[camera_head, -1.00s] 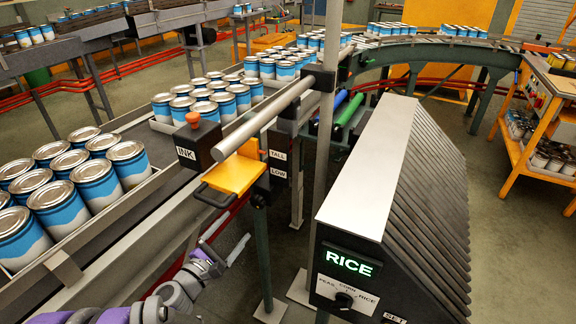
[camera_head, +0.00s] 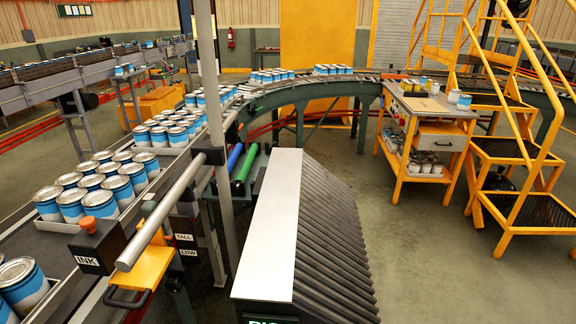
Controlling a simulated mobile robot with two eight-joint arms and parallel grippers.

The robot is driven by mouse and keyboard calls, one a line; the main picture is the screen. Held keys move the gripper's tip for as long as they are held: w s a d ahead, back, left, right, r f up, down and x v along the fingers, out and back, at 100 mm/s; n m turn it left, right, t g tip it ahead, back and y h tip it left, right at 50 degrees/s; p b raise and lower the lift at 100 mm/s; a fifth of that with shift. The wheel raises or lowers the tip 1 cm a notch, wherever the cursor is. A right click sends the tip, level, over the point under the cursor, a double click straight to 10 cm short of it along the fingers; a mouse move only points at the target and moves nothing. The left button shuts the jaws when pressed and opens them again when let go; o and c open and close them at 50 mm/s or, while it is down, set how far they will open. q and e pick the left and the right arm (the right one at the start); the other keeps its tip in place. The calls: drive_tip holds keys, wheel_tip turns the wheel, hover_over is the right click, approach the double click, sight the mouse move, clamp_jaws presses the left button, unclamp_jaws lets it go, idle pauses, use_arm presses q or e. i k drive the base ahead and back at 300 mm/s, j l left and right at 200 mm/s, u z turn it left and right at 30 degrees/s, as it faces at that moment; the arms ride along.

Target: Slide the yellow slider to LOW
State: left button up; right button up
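The yellow slider (camera_head: 142,268) is on the left, below a grey horizontal bar (camera_head: 163,222), with a dark handle loop (camera_head: 128,300) at its front. The TALL label (camera_head: 184,237) and the LOW label (camera_head: 188,252) sit one above the other just right of the slider. I cannot tell exactly which label the slider lines up with from this angle. Nothing of mine touches the slider. Neither gripper is in view.
A dark box marked INK (camera_head: 92,258) with an orange knob stands left of the slider. A conveyor with blue-and-white cans (camera_head: 70,205) runs along the left. A sloped ribbed cabinet (camera_head: 270,235) fills the centre. Yellow steps (camera_head: 505,200) stand right, with open floor in front.

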sight(148, 272)
drive_tip(key=j+u, duration=0.1)
drive_tip(key=u, duration=0.35)
drive_tip(key=j+u, duration=0.1)
drive_tip(key=u, duration=0.35)
drive_tip(key=j+u, duration=0.1)
drive_tip(key=u, duration=0.35)
